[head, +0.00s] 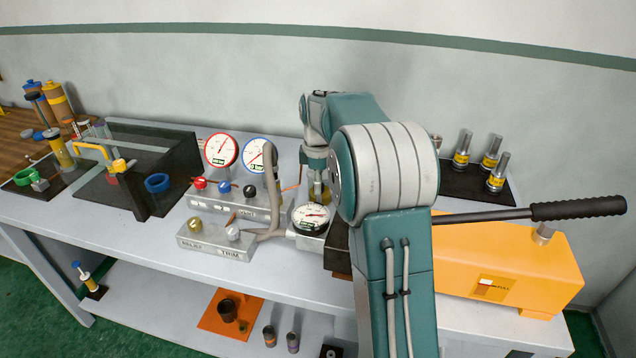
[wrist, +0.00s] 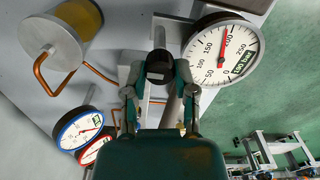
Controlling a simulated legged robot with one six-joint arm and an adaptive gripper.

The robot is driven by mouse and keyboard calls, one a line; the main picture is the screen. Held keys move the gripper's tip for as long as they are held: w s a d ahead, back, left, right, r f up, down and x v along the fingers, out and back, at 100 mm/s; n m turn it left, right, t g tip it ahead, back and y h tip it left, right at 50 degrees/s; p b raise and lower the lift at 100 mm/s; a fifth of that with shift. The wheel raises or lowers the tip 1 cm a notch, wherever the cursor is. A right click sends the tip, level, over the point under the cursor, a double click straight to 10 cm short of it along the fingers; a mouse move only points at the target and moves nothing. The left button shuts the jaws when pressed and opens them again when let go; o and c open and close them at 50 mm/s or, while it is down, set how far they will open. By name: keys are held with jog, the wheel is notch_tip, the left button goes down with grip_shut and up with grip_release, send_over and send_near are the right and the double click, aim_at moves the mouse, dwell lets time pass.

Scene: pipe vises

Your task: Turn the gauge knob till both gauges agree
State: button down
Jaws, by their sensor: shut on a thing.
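In the wrist view, my gripper (wrist: 159,88) is shut on a dark round knob (wrist: 160,67), one finger on each side. In the head view, my arm hides the knob and most of the gripper. A black-rimmed gauge (wrist: 224,52) is beside the knob in the wrist view; its red needle points near 200. It also shows in the head view (head: 311,217). A red-rimmed gauge (head: 220,150) and a blue-rimmed gauge (head: 257,155) stand behind it to the left. Their readings are too small to tell.
A metal block (head: 215,240) with a brass and a silver knob sits in front of the manifold (head: 235,202) with red, blue and black knobs. An orange pump (head: 530,265) with a long lever (head: 500,215) is at right. Capped cylinders (head: 490,160) stand behind it.

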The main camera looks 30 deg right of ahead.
jog(key=shift+f, duration=0.1)
jog(key=m, duration=0.5)
jog(key=shift+m, duration=2.6)
jog(key=shift+c, duration=2)
grip_release()
jog(key=shift+f, duration=0.1)
